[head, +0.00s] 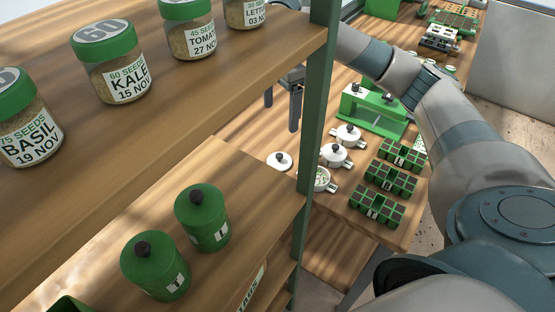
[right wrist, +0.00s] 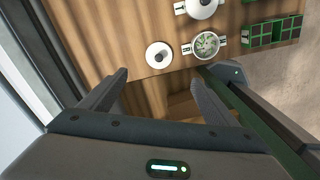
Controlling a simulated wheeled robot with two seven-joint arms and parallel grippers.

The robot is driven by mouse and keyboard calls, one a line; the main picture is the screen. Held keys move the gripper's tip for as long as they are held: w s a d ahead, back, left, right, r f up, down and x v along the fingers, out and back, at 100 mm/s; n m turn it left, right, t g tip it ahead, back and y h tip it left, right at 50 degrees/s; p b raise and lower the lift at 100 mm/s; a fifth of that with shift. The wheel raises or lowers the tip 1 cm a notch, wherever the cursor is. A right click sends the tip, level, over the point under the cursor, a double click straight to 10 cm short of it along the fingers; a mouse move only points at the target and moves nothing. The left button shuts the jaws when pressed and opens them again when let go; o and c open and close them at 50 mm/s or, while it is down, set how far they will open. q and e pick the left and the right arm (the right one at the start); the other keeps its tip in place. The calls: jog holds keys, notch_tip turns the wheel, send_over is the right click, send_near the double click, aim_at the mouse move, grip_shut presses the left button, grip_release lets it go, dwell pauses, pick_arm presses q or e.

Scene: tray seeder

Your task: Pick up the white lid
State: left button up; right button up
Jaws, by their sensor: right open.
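In the right wrist view the lid (right wrist: 151,61) lies just beyond the gap between my fingertips, left of the open pot (right wrist: 194,47). My right gripper (head: 281,116) is open and empty, with its fingers pointing down above the table; it also shows in the right wrist view (right wrist: 160,72). My left gripper is not in view.
Two lidded white pots (head: 334,161) and several green seed trays (head: 376,212) stand to the right, with a green machine (head: 372,110) behind. A green shelf post (head: 316,110) and wooden shelf with seed jars (head: 110,85) and green canisters (head: 202,222) fill the near left.

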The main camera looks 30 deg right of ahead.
jog(key=f, duration=0.1)
jog(key=p, duration=0.4)
send_over(280, 155)
notch_tip(280, 155, down, 10)
jog(key=shift+a+f, duration=0.1)
jog(key=shift+f, duration=0.55)
jog(key=shift+f+p, duration=0.3)
jog(key=shift+f, duration=0.2)
notch_tip(280, 155, down, 3)
jog(key=shift+p, duration=0.75)
jog(key=shift+f, duration=0.6)
